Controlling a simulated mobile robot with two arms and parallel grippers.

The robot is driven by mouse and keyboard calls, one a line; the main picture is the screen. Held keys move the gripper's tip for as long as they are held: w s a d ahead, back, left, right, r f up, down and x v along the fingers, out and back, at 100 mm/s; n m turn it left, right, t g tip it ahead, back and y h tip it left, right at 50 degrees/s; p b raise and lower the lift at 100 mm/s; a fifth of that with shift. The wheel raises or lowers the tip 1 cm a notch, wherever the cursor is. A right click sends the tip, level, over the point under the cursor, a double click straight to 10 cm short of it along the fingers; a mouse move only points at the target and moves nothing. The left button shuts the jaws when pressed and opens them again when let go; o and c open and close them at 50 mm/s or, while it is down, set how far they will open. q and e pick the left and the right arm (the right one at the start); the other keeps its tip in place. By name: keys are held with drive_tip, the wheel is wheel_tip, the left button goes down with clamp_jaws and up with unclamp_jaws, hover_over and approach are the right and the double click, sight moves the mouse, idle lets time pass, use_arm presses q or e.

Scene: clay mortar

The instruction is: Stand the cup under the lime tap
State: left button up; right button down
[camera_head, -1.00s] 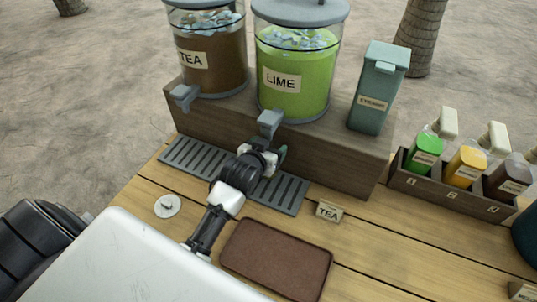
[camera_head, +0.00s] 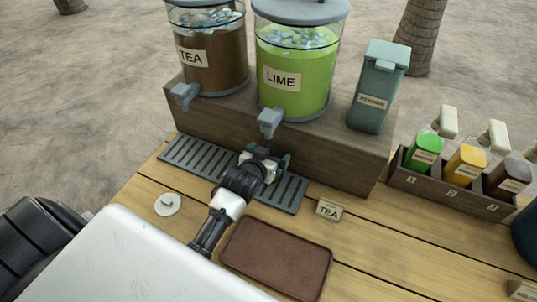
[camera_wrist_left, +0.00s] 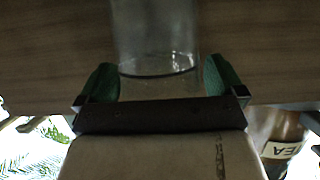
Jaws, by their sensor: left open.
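The clear glass cup (camera_wrist_left: 155,35) shows in the left wrist view between the two green fingertips. There is a gap on both sides of it. My left gripper (camera_head: 265,159) is open, below the grey lime tap (camera_head: 268,123) and over the slotted drip tray (camera_head: 190,158). It also shows in the left wrist view (camera_wrist_left: 160,82). In the head view I cannot make out the cup, and whether its base rests on the tray is hidden. The lime dispenser (camera_head: 296,80) stands on the wooden block. My right gripper is not in view.
The tea dispenser (camera_head: 210,60) is left of the lime one, with its own tap (camera_head: 184,96). A teal canister (camera_head: 378,88) stands right. A bottle rack (camera_head: 450,193) is at right.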

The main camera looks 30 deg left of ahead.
use_arm(q)
drive_tip(key=shift+r, duration=0.25)
drive_tip(key=v, duration=1.2)
